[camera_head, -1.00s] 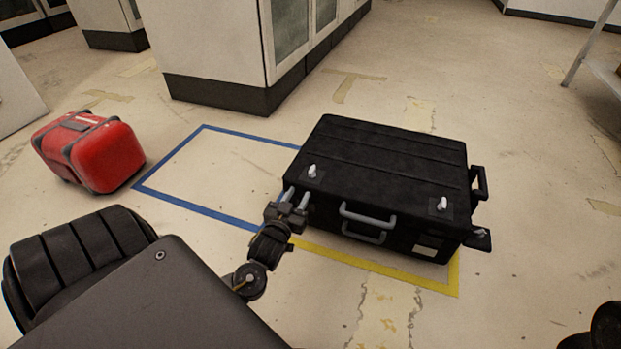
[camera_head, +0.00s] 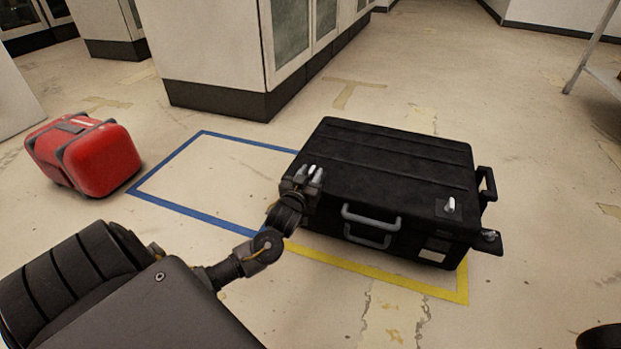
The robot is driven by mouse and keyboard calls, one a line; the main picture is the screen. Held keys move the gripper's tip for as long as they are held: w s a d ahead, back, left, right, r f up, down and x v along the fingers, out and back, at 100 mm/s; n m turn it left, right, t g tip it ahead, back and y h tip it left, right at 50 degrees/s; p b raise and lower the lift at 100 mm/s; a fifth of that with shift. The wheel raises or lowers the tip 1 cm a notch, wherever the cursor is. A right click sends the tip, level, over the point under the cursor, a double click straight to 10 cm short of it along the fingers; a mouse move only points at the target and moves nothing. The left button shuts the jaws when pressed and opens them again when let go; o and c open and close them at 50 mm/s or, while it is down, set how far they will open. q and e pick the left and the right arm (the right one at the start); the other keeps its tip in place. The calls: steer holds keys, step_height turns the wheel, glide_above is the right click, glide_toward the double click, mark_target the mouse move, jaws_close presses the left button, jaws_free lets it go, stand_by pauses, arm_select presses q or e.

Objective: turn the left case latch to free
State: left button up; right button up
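A large black case (camera_head: 395,165) lies flat on the floor, with two grey handles (camera_head: 370,226) on its near side. The left case latch (camera_head: 314,171) is a small white knob at the case's near left corner. My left gripper (camera_head: 311,174) is at this latch, its fingertips around or beside it; the gripper covers the latch's base. The finger gap is too small to tell whether they touch the latch. The right latch (camera_head: 450,205) stands upright on a dark plate at the near right corner.
A red case (camera_head: 100,160) lies at the left on the floor. Blue tape (camera_head: 160,200) and yellow tape (camera_head: 375,271) mark floor areas around the black case. A white cabinet (camera_head: 210,50) stands behind. Open floor lies to the right.

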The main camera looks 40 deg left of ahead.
arm_select(q)
steer(key=shift+w, duration=0.1)
jaws_close()
steer(key=shift+r, duration=0.1)
